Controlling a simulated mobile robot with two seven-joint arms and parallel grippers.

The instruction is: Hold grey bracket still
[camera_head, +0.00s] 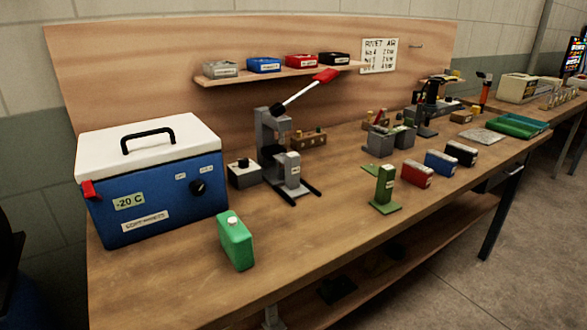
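No part that I can surely name as the grey bracket stands out. A grey upright block (290,170) with a small label stands at the front of a grey press (268,135) with a red-handled lever (312,89); I cannot tell whether it is the bracket. A green upright block on a flat foot (385,187) stands to the right on the workbench (190,272). Neither of my grippers shows in this view, so what they hold cannot be seen.
A blue cool box with a white lid (150,195) fills the bench's left end. A green can (235,241) stands near the front edge. Red (417,174), blue (441,162) and black (461,153) boxes sit to the right. The front middle of the bench is clear.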

